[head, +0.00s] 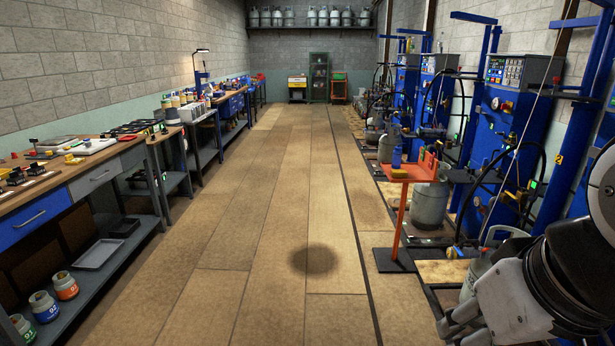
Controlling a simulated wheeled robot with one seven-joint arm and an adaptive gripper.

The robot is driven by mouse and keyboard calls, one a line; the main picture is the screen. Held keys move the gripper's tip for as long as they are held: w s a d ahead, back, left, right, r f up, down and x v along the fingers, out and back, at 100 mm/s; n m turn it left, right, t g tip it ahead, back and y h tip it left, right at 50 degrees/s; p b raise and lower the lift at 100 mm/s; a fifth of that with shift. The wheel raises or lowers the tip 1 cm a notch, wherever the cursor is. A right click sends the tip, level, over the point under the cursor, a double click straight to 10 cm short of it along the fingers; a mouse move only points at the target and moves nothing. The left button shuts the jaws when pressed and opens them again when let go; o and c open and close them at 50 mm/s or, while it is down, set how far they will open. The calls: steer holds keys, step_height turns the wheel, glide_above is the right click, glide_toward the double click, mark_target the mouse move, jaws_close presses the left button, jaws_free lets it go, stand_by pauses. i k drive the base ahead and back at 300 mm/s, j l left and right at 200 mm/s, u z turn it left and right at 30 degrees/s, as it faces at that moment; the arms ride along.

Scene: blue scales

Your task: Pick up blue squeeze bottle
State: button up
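A small blue bottle (396,158) stands upright on an orange stand (395,228) right of the middle of the head view. It looks like the blue squeeze bottle, but it is too small to make out in detail. A yellow item (399,174) sits in front of its base. My gripper (456,322) is at the lower right, much nearer the camera than the stand and apart from the bottle. Its fingers are partly cut off by the frame's bottom edge, so its opening is unclear.
Blue scale machines (495,150) with hoses line the right side. A grey gas cylinder (431,206) stands behind the orange stand. A cluttered workbench (88,168) runs along the left wall, with several jars on its lower shelf. The wooden floor (270,220) between is clear.

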mark_target(397, 156)
steer(key=i+z, duration=0.15)
steer(key=i, duration=1.75)
steer(key=i+z, duration=0.15)
steer(key=i, duration=0.4)
steer(key=i+z, duration=0.15)
steer(key=i, duration=0.35)
steer(key=i+j+z, duration=0.15)
steer(key=i, duration=0.4)
steer(key=i+j+z, duration=0.1)
steer(key=i, duration=0.45)
